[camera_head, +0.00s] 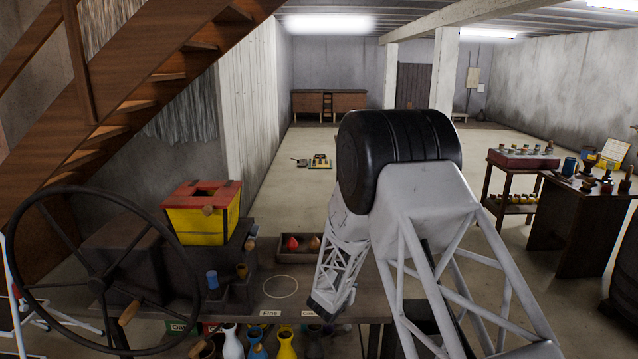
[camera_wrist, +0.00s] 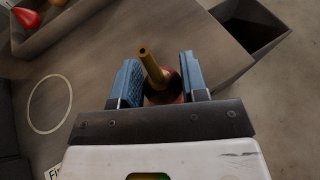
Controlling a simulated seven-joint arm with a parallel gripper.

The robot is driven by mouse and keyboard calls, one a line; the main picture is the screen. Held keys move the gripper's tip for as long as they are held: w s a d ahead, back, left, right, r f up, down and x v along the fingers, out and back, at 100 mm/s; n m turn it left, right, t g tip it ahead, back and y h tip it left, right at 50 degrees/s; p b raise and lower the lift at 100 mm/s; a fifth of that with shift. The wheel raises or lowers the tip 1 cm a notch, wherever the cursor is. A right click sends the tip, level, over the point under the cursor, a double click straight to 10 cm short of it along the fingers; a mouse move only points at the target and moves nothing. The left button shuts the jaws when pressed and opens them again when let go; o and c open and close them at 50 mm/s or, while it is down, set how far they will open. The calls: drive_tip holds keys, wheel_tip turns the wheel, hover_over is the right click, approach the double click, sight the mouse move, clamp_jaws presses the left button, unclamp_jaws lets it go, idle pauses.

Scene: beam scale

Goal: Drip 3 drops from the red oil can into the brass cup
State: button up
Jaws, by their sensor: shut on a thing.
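My gripper (camera_wrist: 160,84) has its two blue pads on either side of a small can with a brass spout (camera_wrist: 152,66) and a dark red body (camera_wrist: 163,97), which looks like the red oil can. The spout points up and slightly left in the wrist view, and most of the body is hidden by the gripper. My arm hides the gripper's tips in the head view. A small brass-coloured cup (camera_head: 242,271) sits by a dark block left of the bench, beside a blue one (camera_head: 212,280); I cannot tell for sure that it is the task's brass cup.
A tray (camera_head: 280,256) holds a red bulb-shaped thing (camera_head: 293,243) and a brownish one (camera_head: 314,243). A white ring (camera_head: 281,298) marks bare bench top. A large handwheel (camera_head: 103,276) and a yellow box with a red top (camera_head: 203,217) stand left. Several coloured vessels are at the front edge.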

drive_tip(key=w+d+r+n+y, duration=0.1)
drive_tip(key=d+r+n+y, duration=0.1)
drive_tip(key=d, duration=0.6)
drive_tip(key=shift+w+d+t, duration=0.25)
drive_tip(key=shift+w+t, duration=0.05)
drive_tip(key=shift+d, duration=0.1)
drive_tip(key=w+a+r+m+g+h, duration=0.1)
drive_tip(key=w+a+r+m, duration=0.1)
drive_tip(key=w+a+r, duration=0.45)
drive_tip(key=w+a+r+m, duration=0.1)
drive_tip(key=a+r, duration=0.3)
drive_tip(key=a, duration=0.6)
drive_tip(key=s+a+r, duration=0.2)
drive_tip(key=a, duration=0.8)
drive_tip(key=s+a+r+m, duration=0.1)
drive_tip(key=s+a+r, duration=0.1)
drive_tip(key=a, duration=0.7)
drive_tip(key=s+a+r+m+g, duration=0.1)
drive_tip(key=a+r, duration=0.3)
drive_tip(key=a, duration=0.6)
drive_tip(key=shift+s+a+h, duration=0.3)
drive_tip(key=shift+s, duration=0.5)
